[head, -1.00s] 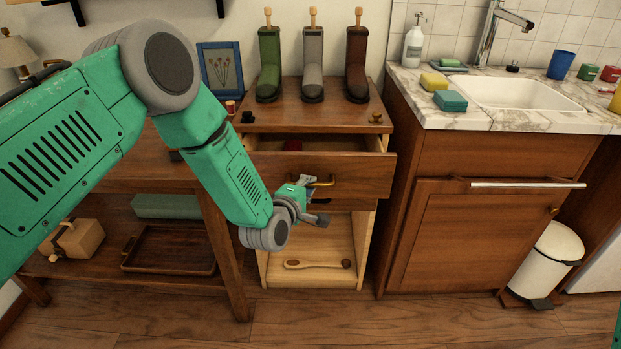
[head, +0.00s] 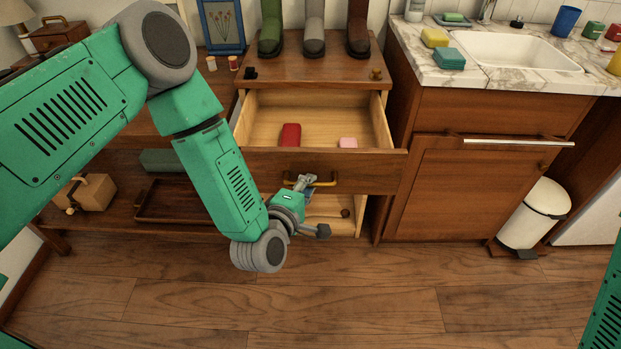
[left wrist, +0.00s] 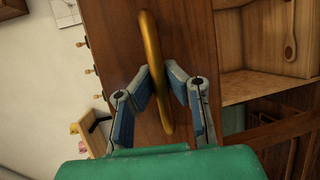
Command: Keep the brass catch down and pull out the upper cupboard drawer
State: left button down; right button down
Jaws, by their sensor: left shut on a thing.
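The upper drawer (head: 365,165) of the wooden cupboard stands well out, with a red item (head: 290,134) and a pink item (head: 347,142) inside. Its brass bar handle (head: 325,182) is on the front. My left gripper (head: 305,181) is shut on this handle; in the left wrist view the handle (left wrist: 152,50) passes between its two fingers. A small brass knob-like piece, seemingly the catch (head: 376,74), sits on the cupboard top's right front corner. Nothing touches it, and I cannot tell whether it is down. My right gripper is out of view; only part of that arm shows at the right edge.
Boots (head: 314,35) stand on the cupboard top, near a small black piece (head: 250,73). An open compartment (head: 325,205) lies below the drawer. The sink cabinet (head: 470,190) stands close on the right, with a white bin (head: 533,218). The floor (head: 350,290) in front is clear.

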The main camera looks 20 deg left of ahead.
pick_arm(q)
jog(key=shift+s+a+f, duration=0.1)
jog(key=shift+a+f, duration=0.1)
jog(key=c, duration=1.6)
grip_release()
jog(key=shift+r, duration=0.1)
jog(key=v, duration=1.1)
jog(key=shift+s, duration=0.4)
